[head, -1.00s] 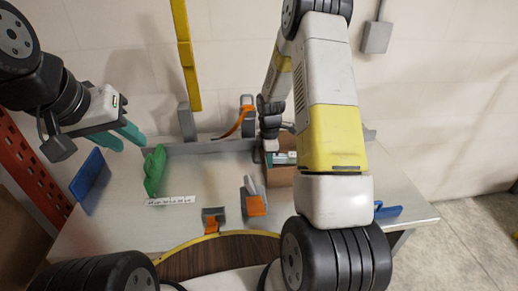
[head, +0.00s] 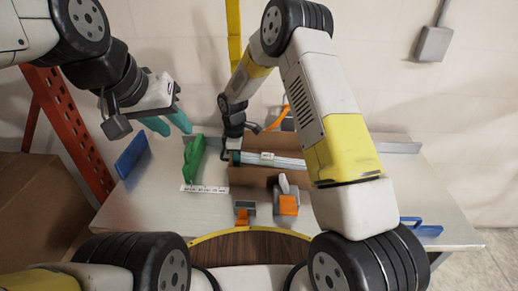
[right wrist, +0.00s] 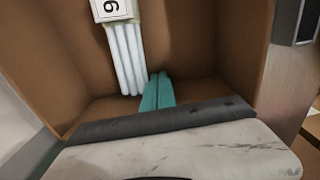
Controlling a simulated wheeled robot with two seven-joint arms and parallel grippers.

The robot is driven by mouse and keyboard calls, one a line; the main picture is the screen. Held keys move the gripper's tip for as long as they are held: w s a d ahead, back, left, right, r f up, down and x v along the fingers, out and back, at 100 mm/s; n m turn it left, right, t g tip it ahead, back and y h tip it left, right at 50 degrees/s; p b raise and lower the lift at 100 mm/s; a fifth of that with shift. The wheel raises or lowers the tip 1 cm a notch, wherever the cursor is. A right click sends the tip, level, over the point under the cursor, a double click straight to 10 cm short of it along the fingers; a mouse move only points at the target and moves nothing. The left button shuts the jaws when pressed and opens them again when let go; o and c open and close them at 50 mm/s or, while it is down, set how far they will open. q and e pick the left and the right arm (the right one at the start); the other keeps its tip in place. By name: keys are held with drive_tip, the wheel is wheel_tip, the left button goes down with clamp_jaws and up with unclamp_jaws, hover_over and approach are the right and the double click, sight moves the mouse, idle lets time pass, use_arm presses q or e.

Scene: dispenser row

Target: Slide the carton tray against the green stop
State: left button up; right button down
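The carton tray (head: 270,178) is a brown open box on the table, with a bundle of pale tubes (head: 275,160) inside. The green stop (head: 193,160) stands to its left, with a narrow strip of table between them. My right gripper (head: 236,157) reaches down into the tray at its left end. In the right wrist view its teal fingers (right wrist: 157,92) are together, with nothing seen between them, inside the brown walls. Whether they touch a wall is unclear.
A white ruler strip (head: 205,188) lies in front of the stop. Grey-and-orange dispensers (head: 287,200) stand at the tray's front side. A blue bracket (head: 131,155) stands at the table's left edge, and another blue piece (head: 421,228) lies at right.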

sight(213, 168)
drive_tip(key=a, duration=0.6)
drive_tip(key=w+a, duration=0.1)
drive_tip(key=a, duration=0.2)
drive_tip(key=shift+a, duration=0.2)
drive_tip(key=shift+r, duration=0.1)
